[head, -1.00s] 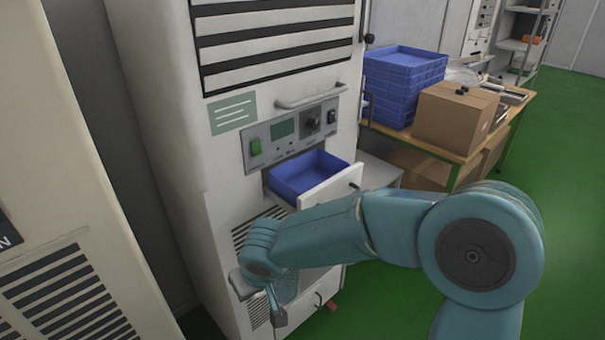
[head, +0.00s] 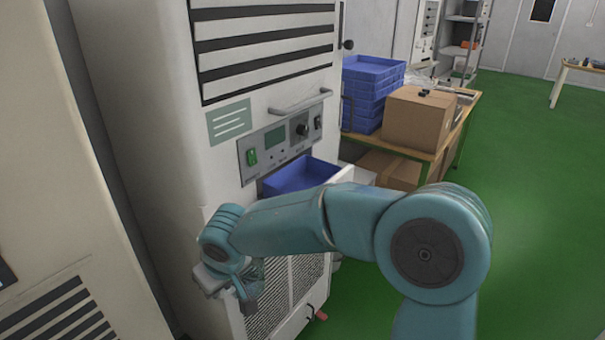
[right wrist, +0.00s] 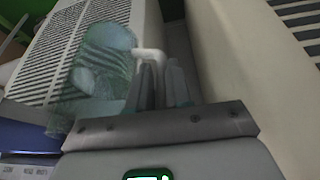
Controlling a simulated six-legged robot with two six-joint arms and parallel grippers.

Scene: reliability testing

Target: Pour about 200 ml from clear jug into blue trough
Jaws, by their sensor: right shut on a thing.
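My right gripper (head: 246,298) is low and to the left of the trough, in front of the machine. The clear jug (head: 257,270) shows only partly beside it. In the right wrist view the jug (right wrist: 98,65) is see-through, bluish and ribbed, and its pale handle (right wrist: 151,58) runs into the fingers of my right gripper (right wrist: 161,85), which are shut on it. Any liquid cannot be made out. My left gripper is out of view.
The machine's control panel (head: 280,142) and bar handle (head: 300,102) are above the drawer. A cream cabinet (head: 45,180) stands close on the left. A bench with stacked blue trays (head: 372,90) and a cardboard box (head: 417,118) is behind. Green floor (head: 540,200) is open on the right.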

